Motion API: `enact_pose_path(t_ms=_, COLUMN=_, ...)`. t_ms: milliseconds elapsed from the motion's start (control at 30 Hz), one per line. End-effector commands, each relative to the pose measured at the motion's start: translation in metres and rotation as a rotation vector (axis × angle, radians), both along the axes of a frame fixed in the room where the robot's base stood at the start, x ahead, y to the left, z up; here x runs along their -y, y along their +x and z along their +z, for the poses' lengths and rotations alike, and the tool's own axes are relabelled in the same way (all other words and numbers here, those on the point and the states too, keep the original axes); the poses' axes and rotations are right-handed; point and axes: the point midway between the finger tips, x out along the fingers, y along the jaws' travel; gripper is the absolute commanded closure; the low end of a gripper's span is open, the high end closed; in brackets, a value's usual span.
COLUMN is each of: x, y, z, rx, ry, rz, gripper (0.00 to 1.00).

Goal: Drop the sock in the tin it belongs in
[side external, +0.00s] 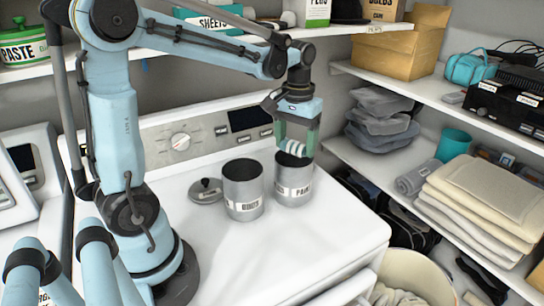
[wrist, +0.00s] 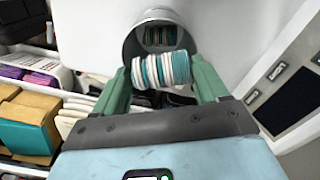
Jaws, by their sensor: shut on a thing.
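My gripper (side external: 298,148) is shut on a rolled teal, white and grey striped sock (side external: 300,158). In the wrist view the sock (wrist: 160,70) lies crosswise between the two green fingers. Two grey tins stand side by side on the white machine top. The sock is at the mouth of the right tin (side external: 292,190), whose partly visible label starts "PAI". The left tin (side external: 243,192) has a label I cannot read surely. In the wrist view a tin's round mouth (wrist: 131,46) lies just beyond the sock, with dark striped items inside.
A round lid with a knob (side external: 206,191) lies left of the tins. The machine's control panel (side external: 205,135) rises behind them. Shelving with folded towels (side external: 480,195) stands at right, and an upper shelf (side external: 345,30) runs along the back. The front of the top is clear.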

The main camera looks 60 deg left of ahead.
Motion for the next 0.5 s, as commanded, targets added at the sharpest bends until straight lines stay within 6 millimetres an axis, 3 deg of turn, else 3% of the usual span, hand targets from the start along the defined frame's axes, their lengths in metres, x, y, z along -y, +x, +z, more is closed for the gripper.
enact_pose_path(t_ms=267, x=0.0000, y=0.0001, z=0.0002, rx=0.000, ry=0.000, rz=0.000, gripper=0.56)
enact_pose_path(t_ms=300, x=0.0000, y=0.0001, z=0.0002, rx=0.000, ry=0.000, rz=0.000, gripper=0.25)
enact_pose_path(t_ms=467, x=0.0000, y=0.0001, z=0.0002, rx=0.000, ry=0.000, rz=0.000, gripper=0.01)
enact_pose_path(t_ms=500, x=0.0000, y=0.0000, z=0.0003, rx=0.000, ry=0.000, rz=0.000, gripper=0.00)
